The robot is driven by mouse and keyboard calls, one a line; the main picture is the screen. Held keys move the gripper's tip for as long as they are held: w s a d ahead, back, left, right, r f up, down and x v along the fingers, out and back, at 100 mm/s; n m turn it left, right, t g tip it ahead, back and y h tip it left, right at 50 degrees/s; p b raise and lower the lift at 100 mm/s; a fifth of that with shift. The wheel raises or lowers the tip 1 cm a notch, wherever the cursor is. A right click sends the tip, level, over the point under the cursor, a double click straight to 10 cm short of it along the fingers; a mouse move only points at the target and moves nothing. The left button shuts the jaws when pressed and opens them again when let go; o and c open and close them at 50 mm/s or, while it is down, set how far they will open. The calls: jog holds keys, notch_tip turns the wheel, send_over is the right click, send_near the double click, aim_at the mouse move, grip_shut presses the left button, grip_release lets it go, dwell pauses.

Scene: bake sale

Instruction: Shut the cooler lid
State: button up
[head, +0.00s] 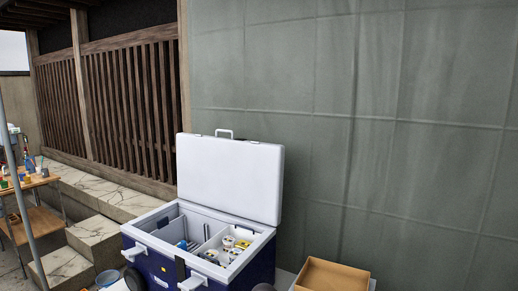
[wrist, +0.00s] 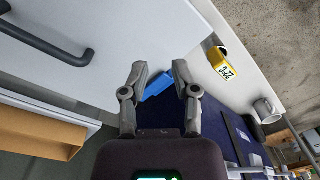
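The cooler (head: 160,254) has a dark blue body and a white rim. Its white lid (head: 230,178) stands open, tilted up at the back, with a small handle on its top edge. Inside are a divider and several small tubs (head: 228,241). My gripper (wrist: 157,72) shows only in the wrist view. Its two fingers are apart, with a blue object (wrist: 157,85) seen between them; it looks to be beyond the fingers, not gripped. I cannot tell for sure whether the white surface in the wrist view is part of the cooler.
An open cardboard box (head: 331,276) stands right of the cooler. A wooden table (head: 36,181) with small items is at the far left, near stone steps (head: 95,240). The wrist view shows a yellow timer-like item (wrist: 222,69), a grey mug (wrist: 266,109) and a dark handle (wrist: 45,42).

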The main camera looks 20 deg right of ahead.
jog(key=w+r+t+y+p, duration=0.1)
jog(key=w+r+p, duration=0.1)
jog(key=w, duration=0.3)
jog(key=w+d+r+m+t+y+p, duration=0.1)
jog(key=w+r+p, duration=0.1)
jog(key=w+r, duration=0.2)
jog(key=w+r+m+y+p, duration=0.1)
jog(key=w+r+y+p, duration=0.1)
jog(key=w, duration=0.4)
jog(key=shift+w+d+r+t+p, duration=0.3)
jog(key=shift+d+r+t+p, duration=0.1)
jog(key=shift+r, duration=0.25)
grip_shut()
jog(key=w+d+r+m+t+y+p, duration=0.35)
jog(key=w+d+r+p, duration=0.3)
jog(key=w+r, duration=0.6)
jog(key=w+d+r+m+t+p, duration=0.4)
jog(key=w+d+r, duration=0.5)
jog(key=d, duration=0.4)
jog(key=w+d+r+m+t+p, duration=0.4)
jog(key=w+d+r, duration=0.5)
jog(key=d, duration=0.4)
jog(key=shift+r+t, duration=0.35)
jog(key=shift+t, duration=0.5)
jog(key=shift+h, duration=0.25)
